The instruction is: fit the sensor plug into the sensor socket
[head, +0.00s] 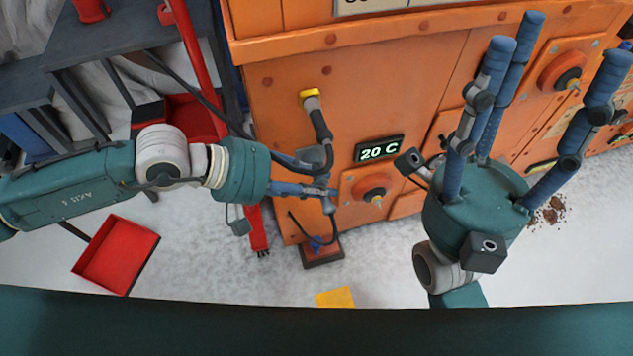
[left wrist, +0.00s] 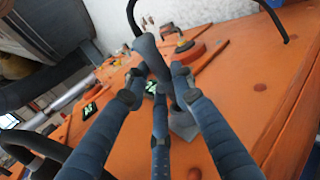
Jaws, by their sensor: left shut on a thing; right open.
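My left gripper (head: 326,190) is in front of the orange machine, its blue fingers pointing right in the head view. In the left wrist view its fingertips (left wrist: 157,88) are shut on a dark, rod-like piece (left wrist: 148,47), which looks like the sensor plug. A yellow-ended dark part (head: 311,95) stands above the gripper against the machine; I cannot tell whether it is the sensor socket or joins the held piece. A grey block (head: 315,157) is just above the fingers and also shows behind them (left wrist: 183,123). My right gripper (head: 555,52) is open and empty at the right, fingers up.
The orange machine (head: 270,110) carries a "20 C" display (head: 379,150) and a red knob (head: 371,188) close to my left fingers. Dark cables loop around that gripper. A small red-brown base (head: 321,254) and a red dustpan (head: 115,256) are on the pale floor.

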